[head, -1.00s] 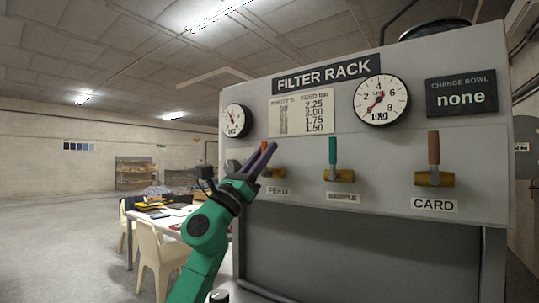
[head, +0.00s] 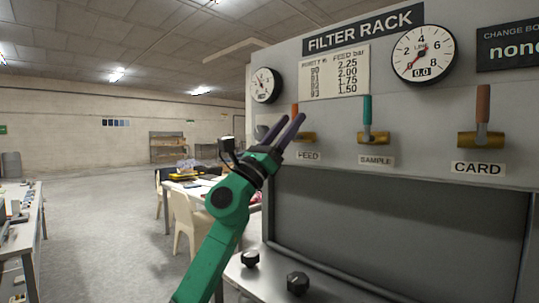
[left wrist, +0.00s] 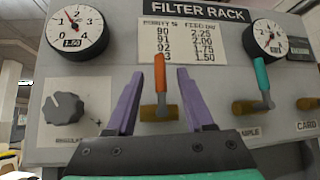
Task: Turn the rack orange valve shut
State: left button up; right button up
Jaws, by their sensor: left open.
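The orange valve is the FEED one on the filter rack, with an upright orange lever (head: 295,108) on a brass body (head: 306,138). In the left wrist view the orange lever (left wrist: 160,74) stands slightly tilted above its brass body (left wrist: 157,113). My left gripper (head: 291,120) is open, its purple fingers pointing up toward the panel in front of this valve. In the left wrist view the lever appears between the spread fingers of the left gripper (left wrist: 160,82). I cannot tell whether they touch it. My right gripper is not in view.
A teal SAMPLE lever (head: 367,109) and a reddish-brown CARD lever (head: 483,102) stand to the right. A grey regulator knob (left wrist: 64,108) is left of the orange valve. Gauges (head: 422,54) sit above. A table with chairs (head: 187,215) stands behind my left arm.

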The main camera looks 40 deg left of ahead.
pick_arm(q)
jog(key=b+v, duration=0.6)
jog(key=v, duration=0.5)
jog(key=shift+s+f, duration=0.15)
jog(key=shift+s, duration=0.05)
jog(key=shift+a, duration=0.1)
